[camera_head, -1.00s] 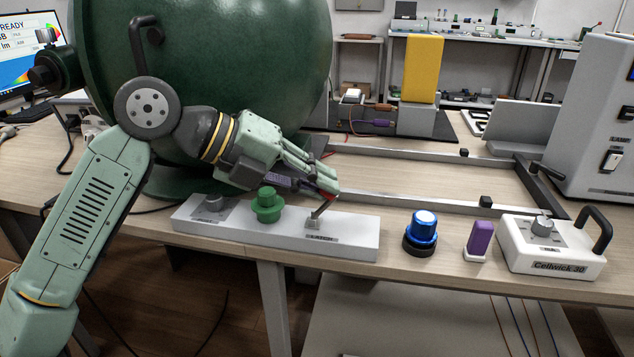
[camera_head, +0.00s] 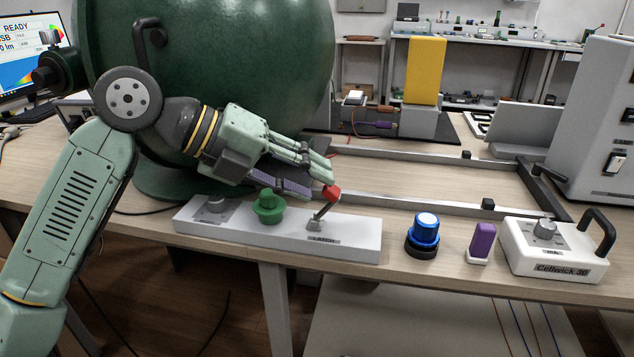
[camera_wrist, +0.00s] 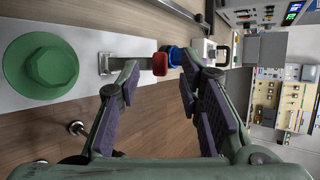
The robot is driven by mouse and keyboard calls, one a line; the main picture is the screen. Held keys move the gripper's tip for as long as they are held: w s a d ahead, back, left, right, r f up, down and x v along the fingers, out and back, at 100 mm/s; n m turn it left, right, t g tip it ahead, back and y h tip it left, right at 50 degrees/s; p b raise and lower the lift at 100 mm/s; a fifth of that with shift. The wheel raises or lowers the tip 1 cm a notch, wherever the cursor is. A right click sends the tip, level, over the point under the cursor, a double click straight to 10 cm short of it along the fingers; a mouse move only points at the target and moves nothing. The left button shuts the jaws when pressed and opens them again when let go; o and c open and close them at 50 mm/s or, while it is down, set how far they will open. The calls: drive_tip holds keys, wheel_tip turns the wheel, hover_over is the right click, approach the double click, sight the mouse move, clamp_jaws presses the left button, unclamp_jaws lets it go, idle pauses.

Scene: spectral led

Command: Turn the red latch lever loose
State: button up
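The red latch lever (camera_head: 332,191) has a red knob on a grey metal stem, leaning up and to the right from the labelled latch end of a white panel (camera_head: 355,243). My gripper (camera_head: 317,184) is open, with its fingertips close to the knob on its left side. In the wrist view the red knob (camera_wrist: 160,64) shows in the gap between the two open fingertips (camera_wrist: 160,76), slightly beyond them. The stem's bracket (camera_wrist: 105,64) lies to the left. I cannot tell whether a finger touches the knob.
A green knob (camera_head: 267,208) and a grey dial (camera_head: 216,203) sit on the same panel, below my gripper. A blue button (camera_head: 425,229), a purple block (camera_head: 481,241) and a white box (camera_head: 553,262) stand right. A big green sphere (camera_head: 220,65) rises behind my arm.

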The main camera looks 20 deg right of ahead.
drive_tip(key=s+v, duration=0.1)
drive_tip(key=v, duration=0.8)
drive_tip(key=shift+w+a+r, duration=0.15)
drive_tip(key=shift+w+a, duration=0.1)
drive_tip(key=shift+w, duration=0.25)
drive_tip(key=shift+c, duration=0.5)
